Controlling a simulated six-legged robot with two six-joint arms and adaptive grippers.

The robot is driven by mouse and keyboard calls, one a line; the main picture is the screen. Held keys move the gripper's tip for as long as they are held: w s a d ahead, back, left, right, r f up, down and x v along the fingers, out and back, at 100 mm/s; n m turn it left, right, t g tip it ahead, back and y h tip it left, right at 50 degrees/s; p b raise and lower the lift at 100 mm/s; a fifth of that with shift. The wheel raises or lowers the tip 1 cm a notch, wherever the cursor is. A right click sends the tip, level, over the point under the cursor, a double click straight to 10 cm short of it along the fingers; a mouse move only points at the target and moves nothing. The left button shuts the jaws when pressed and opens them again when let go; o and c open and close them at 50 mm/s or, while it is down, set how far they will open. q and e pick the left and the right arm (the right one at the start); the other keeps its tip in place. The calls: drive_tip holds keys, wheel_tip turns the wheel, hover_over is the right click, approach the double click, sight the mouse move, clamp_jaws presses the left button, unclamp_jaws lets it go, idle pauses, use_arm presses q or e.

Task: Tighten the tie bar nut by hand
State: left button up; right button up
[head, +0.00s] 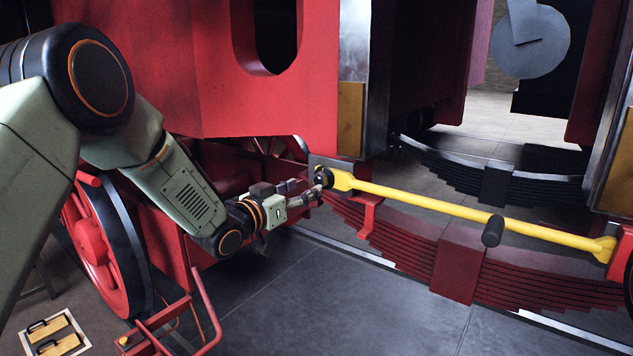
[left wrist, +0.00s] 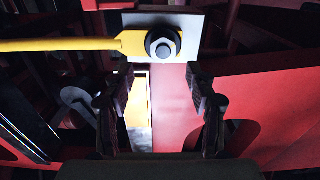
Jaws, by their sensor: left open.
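The yellow tie bar (head: 430,202) runs across the gap in the red frame, its left end at a grey plate. In the left wrist view the tie bar (left wrist: 60,45) comes in from the left. There its end carries the grey nut (left wrist: 163,46) on a dark round washer. My left gripper (head: 316,190) is just left of that end in the head view. In the left wrist view its two dark fingers (left wrist: 157,80) are spread apart and empty, with the nut beyond and above their tips. The head view does not show clearly how near the fingertips are to the nut. My right gripper is out of view.
Red leaf springs (head: 400,235) lie below the bar, and a dark handle (head: 493,230) stands out from it. A red wheel (head: 95,245) and red step frame (head: 170,325) are at left. The grey floor (head: 330,310) in front is clear.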

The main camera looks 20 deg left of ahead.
sight(316, 184)
use_arm(q)
drive_tip(key=w, duration=0.3)
drive_tip(key=w+d+f, duration=0.1)
drive_tip(key=w, duration=0.1)
drive_tip(key=shift+w, duration=0.2)
drive_tip(key=shift+d+r, duration=0.25)
drive_tip(key=shift+d, duration=0.1)
drive_tip(key=shift+s+a+r, duration=0.15)
drive_tip(key=shift+s+r, duration=0.05)
drive_tip(key=shift+s, duration=0.2)
drive_tip(key=shift+w+f, duration=0.45)
drive_tip(key=shift+w, duration=0.3)
drive_tip(key=c, duration=0.4)
drive_tip(key=shift+c, duration=0.8)
drive_tip(key=shift+s+r, duration=0.2)
drive_tip(key=shift+s, duration=0.05)
drive_tip(key=c, duration=0.6)
